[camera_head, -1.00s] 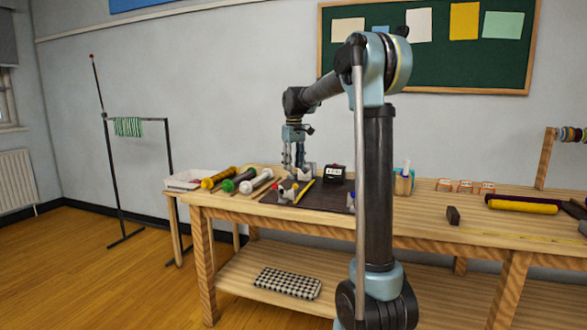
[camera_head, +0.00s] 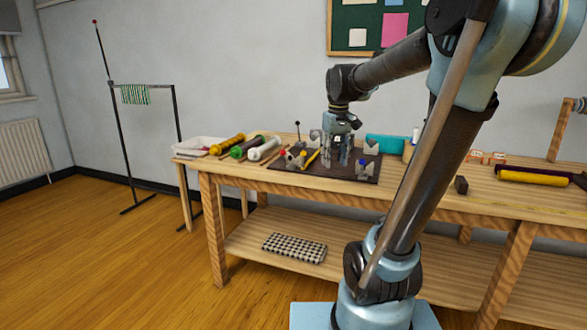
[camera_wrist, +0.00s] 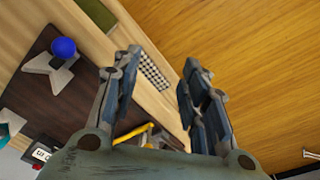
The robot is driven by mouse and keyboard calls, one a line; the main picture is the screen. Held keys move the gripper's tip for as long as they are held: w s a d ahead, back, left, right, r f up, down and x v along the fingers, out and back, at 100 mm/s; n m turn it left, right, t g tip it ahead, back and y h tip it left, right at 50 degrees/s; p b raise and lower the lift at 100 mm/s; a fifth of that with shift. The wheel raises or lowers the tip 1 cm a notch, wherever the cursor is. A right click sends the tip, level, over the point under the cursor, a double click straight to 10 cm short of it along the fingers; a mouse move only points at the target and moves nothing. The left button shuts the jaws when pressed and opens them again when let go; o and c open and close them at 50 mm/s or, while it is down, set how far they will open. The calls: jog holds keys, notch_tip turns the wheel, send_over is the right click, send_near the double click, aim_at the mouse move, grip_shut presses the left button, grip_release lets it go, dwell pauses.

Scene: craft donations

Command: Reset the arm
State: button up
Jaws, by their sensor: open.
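My gripper (camera_head: 342,160) points down over the dark mat (camera_head: 290,169) on the wooden workbench. In the wrist view its two fingers (camera_wrist: 160,68) are spread apart with nothing between them. A yellow stick (camera_head: 312,159) lies on the mat left of the gripper, beside grey holders (camera_head: 296,160). A yellow piece also shows behind the gripper's palm in the wrist view (camera_wrist: 134,133). A blue ball (camera_wrist: 63,48) sits at a grey holder (camera_wrist: 50,76). How high the fingertips are above the mat is hard to tell.
Yellow, green and white rolls (camera_head: 265,149) lie left of the mat by a white tray (camera_head: 200,147). A checked item (camera_head: 294,248) is on the lower shelf.

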jog(key=s+d+f+m, duration=0.2)
jog(key=s+f, duration=0.7)
jog(key=s, duration=0.1)
jog(key=s+d+f+m+t, duration=0.1)
jog(key=s+d+f, duration=0.2)
jog(key=s+f, duration=0.6)
jog(key=shift+s+d+f+m, duration=0.2)
jog(key=shift+s+m, duration=0.2)
jog(key=shift+s, duration=0.55)
jog(key=shift+w+f, duration=0.2)
jog(key=shift+w, duration=0.2)
